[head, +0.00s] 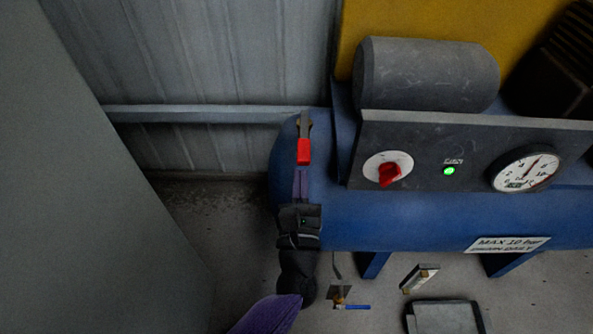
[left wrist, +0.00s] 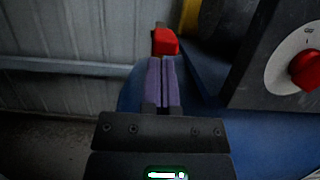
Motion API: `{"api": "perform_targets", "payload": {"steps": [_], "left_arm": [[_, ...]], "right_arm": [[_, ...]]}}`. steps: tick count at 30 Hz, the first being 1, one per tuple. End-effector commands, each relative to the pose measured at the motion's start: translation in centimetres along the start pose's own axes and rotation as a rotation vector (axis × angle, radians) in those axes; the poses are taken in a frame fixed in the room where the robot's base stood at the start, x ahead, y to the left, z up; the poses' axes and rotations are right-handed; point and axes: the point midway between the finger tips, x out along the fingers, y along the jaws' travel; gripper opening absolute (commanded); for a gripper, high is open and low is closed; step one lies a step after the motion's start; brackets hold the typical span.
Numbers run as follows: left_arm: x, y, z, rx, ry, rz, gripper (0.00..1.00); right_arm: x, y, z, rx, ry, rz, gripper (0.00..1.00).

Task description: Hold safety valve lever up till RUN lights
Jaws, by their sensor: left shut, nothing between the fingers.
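The safety valve lever (head: 303,151) has a red end and a grey stem, at the left end of the blue compressor tank (head: 400,220). The lever also shows in the left wrist view (left wrist: 165,42), straight beyond the fingertips. My left gripper (head: 301,171) is shut and empty, its purple fingers together just below the red end. The fingers also show in the left wrist view (left wrist: 163,62). I cannot tell whether the tips touch the lever. A green lamp (head: 449,171) on the grey panel (head: 430,140) is lit, with a small blurred label above it. My right gripper is not in view.
A red rotary switch (head: 389,174) and a pressure gauge (head: 524,169) sit on the panel, right of the lever. A small valve with a blue handle (head: 356,307) is below the tank. A grey corrugated wall (head: 200,60) stands behind. The floor left of the tank is clear.

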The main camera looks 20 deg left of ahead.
Motion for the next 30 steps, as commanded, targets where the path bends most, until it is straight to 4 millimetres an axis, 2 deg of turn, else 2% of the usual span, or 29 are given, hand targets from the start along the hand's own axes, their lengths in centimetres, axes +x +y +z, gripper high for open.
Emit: {"api": "perform_targets", "payload": {"steps": [1,6,12,16,30], "left_arm": [[-1.1,0.0,0.7,-0.001,-0.003,-0.002,0.00],[-5.0,0.0,0.5,0.000,-0.003,-0.001,0.00],[-7.8,0.0,0.4,-0.001,-0.004,0.000,0.00],[-8.4,0.0,0.3,-0.001,-0.005,0.000,0.00],[-8.4,0.0,0.3,-0.002,-0.005,0.000,0.00]], "right_arm": [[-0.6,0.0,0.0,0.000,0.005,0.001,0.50],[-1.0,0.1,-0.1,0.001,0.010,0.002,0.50],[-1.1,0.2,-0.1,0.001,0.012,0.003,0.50],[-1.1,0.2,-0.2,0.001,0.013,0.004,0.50],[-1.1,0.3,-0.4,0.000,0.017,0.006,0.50]]}}
